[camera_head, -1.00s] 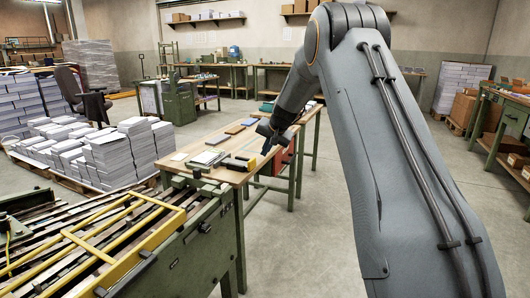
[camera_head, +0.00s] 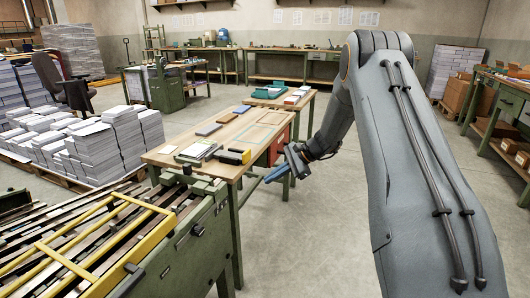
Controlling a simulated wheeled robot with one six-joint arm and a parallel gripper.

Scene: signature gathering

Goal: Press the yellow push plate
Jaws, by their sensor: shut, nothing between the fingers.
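A yellow barred frame (camera_head: 163,222) lies over the slatted bed of the green machine (camera_head: 187,250) at the lower left. I cannot tell whether either of these is the push plate; no plain yellow plate stands out clearly. My gripper (camera_head: 276,174) has blue fingers, which look close together and empty. It points down and left, just right of the table's near right side in the picture, and is apart from the yellow frame.
The wooden table (camera_head: 190,144) carries papers, a blue slab (camera_head: 208,130) and other flat pieces. A red box (camera_head: 279,146) shows under its right side. Paper stacks (camera_head: 118,140) stand at left. Bare floor lies between table and right-hand benches.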

